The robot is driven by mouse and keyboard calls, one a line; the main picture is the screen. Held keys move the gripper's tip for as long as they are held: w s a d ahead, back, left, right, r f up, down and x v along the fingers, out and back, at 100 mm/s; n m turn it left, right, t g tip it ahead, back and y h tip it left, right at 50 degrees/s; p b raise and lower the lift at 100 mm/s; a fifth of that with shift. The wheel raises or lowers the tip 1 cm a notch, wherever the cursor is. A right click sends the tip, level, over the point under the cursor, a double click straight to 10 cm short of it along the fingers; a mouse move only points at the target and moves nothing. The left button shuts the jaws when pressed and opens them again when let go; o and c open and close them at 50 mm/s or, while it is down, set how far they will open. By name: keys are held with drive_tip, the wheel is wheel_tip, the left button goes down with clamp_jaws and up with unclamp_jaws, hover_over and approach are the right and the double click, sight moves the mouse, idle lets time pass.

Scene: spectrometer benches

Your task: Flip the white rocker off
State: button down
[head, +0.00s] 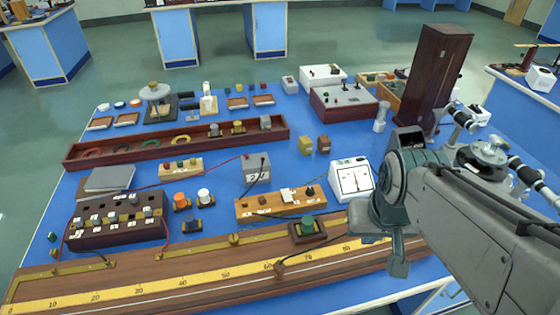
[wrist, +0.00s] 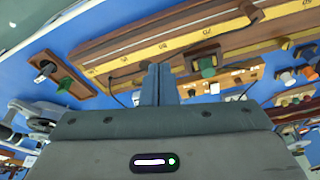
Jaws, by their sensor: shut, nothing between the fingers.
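A small white rocker (head: 287,195) sits on a wooden board (head: 262,208) with brass parts and a black knob, near the middle of the bench. The same board (wrist: 228,80) shows small in the wrist view, beyond and right of my fingers; the rocker's tilt is too small to read. My gripper (head: 398,268) points down at the right, over the front right of the bench, clear of the rocker. In the wrist view its two fingers (wrist: 160,84) are together, with nothing held.
A long scale board (head: 200,262) with a green-topped key (head: 307,226) lies in front of the rocker board. A white meter (head: 352,180) stands between the rocker board and my arm. A tall dark wooden box (head: 436,75) stands at the back right. Wires cross the bench.

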drive_tip(key=w+a+r+m+g, duration=0.1)
drive_tip(key=w+a+r+m, duration=0.15)
drive_tip(key=w, duration=0.45)
drive_tip(key=w+a+r+m+g, duration=0.1)
drive_tip(key=w+a+m, duration=0.1)
drive_tip(key=w+m, duration=0.35)
drive_tip(key=m+g, duration=0.2)
drive_tip(key=m, duration=0.5)
hover_over(288, 197)
drive_tip(key=w, duration=0.2)
wheel_tip(288, 197, down, 5)
drive_tip(key=shift+w+a+f, duration=0.1)
drive_tip(key=shift+a+f, duration=0.05)
drive_tip(key=shift+a, duration=0.25)
drive_tip(key=f, duration=0.4)
drive_tip(key=s+f, duration=0.1)
drive_tip(key=f, duration=0.9)
drive_tip(key=shift+s+d, duration=0.3)
drive_tip(key=shift+s, duration=0.1)
